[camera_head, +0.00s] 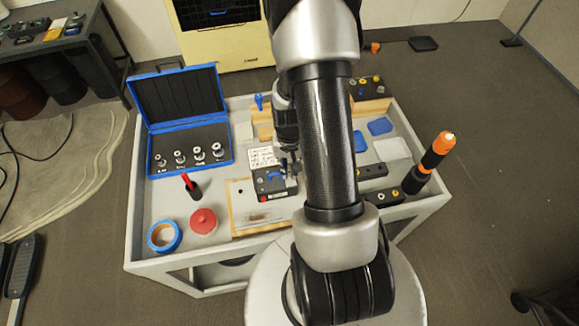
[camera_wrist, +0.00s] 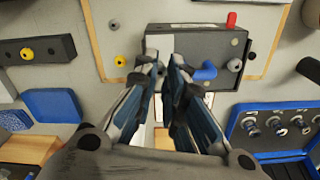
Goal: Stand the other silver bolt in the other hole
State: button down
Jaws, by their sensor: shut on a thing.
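My gripper (camera_wrist: 167,64) is shut at the near edge of a dark box (camera_wrist: 205,42). Another silver round-headed bolt (camera_wrist: 235,65) shows at the box's right end, beside a blue handle (camera_wrist: 204,72). The dark box (camera_head: 272,186) also shows in the head view, with a white label sheet behind it. My gripper (camera_head: 291,165) is there at the box's right side, partly hidden by my arm. I cannot make out an empty hole.
An open blue case (camera_head: 190,165) with several sockets stands left.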

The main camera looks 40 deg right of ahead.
jog(key=shift+f+b, duration=0.3)
jog(key=shift+f, duration=0.1)
dwell(0.3)
jog(key=c, duration=1.6)
grip_release()
notch_tip(320, 180, up, 12)
